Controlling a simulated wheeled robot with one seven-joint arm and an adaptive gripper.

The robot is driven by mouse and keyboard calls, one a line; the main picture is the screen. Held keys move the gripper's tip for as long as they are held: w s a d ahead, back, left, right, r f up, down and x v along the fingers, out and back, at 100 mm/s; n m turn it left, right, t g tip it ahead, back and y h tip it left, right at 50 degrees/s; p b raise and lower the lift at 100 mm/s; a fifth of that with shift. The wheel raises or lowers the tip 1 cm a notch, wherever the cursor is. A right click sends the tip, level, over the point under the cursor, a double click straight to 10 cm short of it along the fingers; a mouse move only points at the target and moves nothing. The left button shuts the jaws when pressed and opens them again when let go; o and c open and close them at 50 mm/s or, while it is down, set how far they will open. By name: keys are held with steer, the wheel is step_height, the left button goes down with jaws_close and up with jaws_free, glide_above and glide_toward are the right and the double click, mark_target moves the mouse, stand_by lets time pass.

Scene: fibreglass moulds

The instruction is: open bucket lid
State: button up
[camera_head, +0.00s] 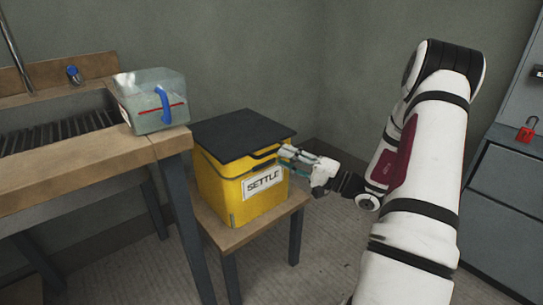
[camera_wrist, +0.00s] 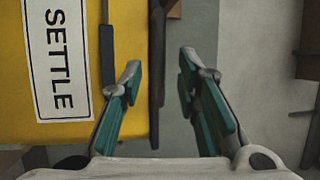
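The yellow bucket (camera_head: 222,187) is box-shaped, with a white SETTLE label (camera_head: 262,182) on its front. Its flat black lid (camera_head: 238,132) lies closed on top. My gripper (camera_head: 286,158) is at the bucket's front right, by the lid's front edge. In the wrist view my gripper (camera_wrist: 160,68) has its two teal-padded fingers apart with nothing clamped. There the yellow wall (camera_wrist: 120,20) and label (camera_wrist: 60,60) lie to the left. A dark strip, seemingly the lid's edge (camera_wrist: 157,50), shows between the fingertips. I cannot tell whether a finger touches it.
The bucket stands on a small wooden table (camera_head: 220,232). To the left is a wooden sink bench (camera_head: 60,178) with a clear container (camera_head: 150,118) with a blue handle near its corner. A grey cabinet (camera_head: 505,185) with a red padlock (camera_head: 526,131) is at right. The wall is behind.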

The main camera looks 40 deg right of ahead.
mark_target(272, 152)
steer(key=shift+b+x, duration=0.45)
steer(key=shift+x, duration=2.2)
jaws_close()
